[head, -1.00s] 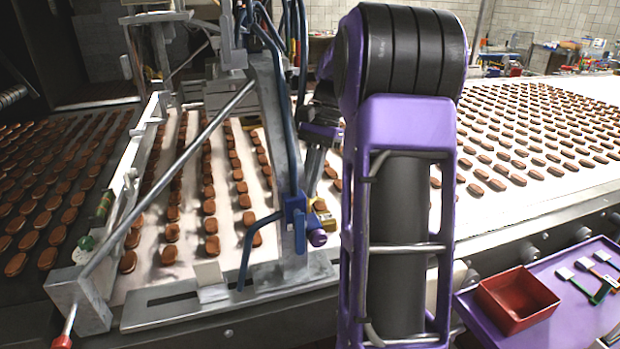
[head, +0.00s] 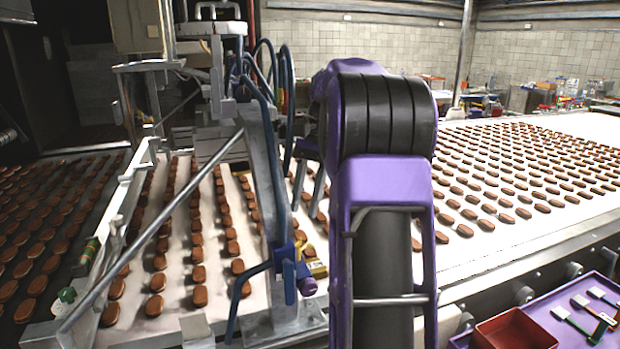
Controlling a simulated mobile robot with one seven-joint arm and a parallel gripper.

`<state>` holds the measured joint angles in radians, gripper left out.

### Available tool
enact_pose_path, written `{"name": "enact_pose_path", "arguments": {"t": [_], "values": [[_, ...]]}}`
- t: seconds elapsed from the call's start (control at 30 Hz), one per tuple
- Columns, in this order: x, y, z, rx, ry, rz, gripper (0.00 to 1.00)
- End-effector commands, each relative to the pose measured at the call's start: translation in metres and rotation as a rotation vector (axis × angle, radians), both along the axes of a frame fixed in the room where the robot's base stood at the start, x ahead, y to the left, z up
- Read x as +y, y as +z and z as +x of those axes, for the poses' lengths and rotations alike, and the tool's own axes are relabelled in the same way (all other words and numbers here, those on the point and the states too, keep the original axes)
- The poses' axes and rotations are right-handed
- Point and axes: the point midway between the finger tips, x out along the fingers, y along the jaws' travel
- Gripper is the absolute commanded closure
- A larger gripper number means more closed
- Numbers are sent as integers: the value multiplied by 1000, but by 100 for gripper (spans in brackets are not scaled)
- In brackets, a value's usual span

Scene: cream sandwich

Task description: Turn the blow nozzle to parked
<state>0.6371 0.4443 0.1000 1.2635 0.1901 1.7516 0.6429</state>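A blue valve block (head: 289,272) is fixed low on an upright grey post, with blue hoses running down to it. A bent blue tube (head: 240,292) reaches from it to the left and then down over the belt; this looks like the blow nozzle. A purple knob (head: 307,287) and a yellow piece (head: 318,269) sit at the block's right side. My gripper (head: 309,192) is partly hidden behind my purple arm. Its two grey fingers look apart and empty, above and a little right of the block, not touching it.
A slanted grey rod (head: 160,225) and a pale rail (head: 128,205) stand left of the post. Rows of brown biscuits cover the white belt (head: 463,258). A red tray (head: 513,331) and brushes lie on a purple table (head: 550,318) at lower right.

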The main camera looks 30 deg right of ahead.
Motion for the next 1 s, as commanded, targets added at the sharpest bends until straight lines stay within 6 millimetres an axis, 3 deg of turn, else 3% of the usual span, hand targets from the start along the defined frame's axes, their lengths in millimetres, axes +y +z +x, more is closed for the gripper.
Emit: {"name": "enact_pose_path", "arguments": {"t": [0.3,0.8,0.87,1.0], "values": [[-17,43,8,-1,1,0,60],[-20,55,9,0,1,0,60],[-21,56,8,0,-8,0,52],[-32,75,0,-1,-161,-6,52]]}}
